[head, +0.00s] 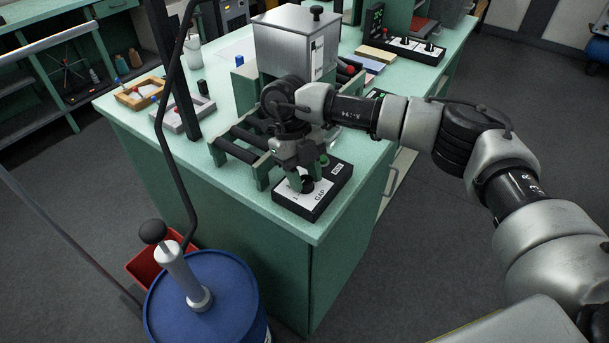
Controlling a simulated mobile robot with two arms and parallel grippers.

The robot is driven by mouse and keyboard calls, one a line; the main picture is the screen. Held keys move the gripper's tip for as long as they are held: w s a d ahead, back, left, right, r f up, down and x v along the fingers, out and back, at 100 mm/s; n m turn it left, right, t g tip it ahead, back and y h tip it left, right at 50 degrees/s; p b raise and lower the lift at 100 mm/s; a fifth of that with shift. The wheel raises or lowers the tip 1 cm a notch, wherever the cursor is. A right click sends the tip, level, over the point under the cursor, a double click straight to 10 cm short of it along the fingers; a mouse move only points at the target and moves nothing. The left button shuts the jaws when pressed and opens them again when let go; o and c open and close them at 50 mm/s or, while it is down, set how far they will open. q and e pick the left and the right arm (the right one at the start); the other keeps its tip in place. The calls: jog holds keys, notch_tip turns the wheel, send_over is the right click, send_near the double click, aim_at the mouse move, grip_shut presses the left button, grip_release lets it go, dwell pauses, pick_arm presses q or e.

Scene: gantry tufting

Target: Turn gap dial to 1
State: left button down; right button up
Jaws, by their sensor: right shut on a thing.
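The gap dial (307,185) is a small dark knob on a black control box with a white plate (316,199) marked "GAP". The box sits at the near corner of the green bench. My right gripper (301,182) reaches down over the box from the right and is shut on the dial. The fingers hide part of the dial and some of the scale, so I cannot read its setting. A green button (324,161) shows at the back of the box. My left gripper is not in view.
A roller frame (238,152) stands just behind and left of the box, close to my right gripper. A metal hopper (290,45) stands behind it. A blue drum (205,310) with a hand pump (183,270) is on the floor at front left.

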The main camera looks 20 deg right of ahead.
jog(key=shift+r, duration=0.1)
jog(key=o, duration=0.9)
jog(key=shift+c, duration=0.2)
jog(key=b+v, duration=0.1)
jog(key=v, duration=0.9)
jog(key=shift+w+r, duration=0.2)
jog(key=shift+r, duration=0.1)
jog(key=shift+a, duration=0.1)
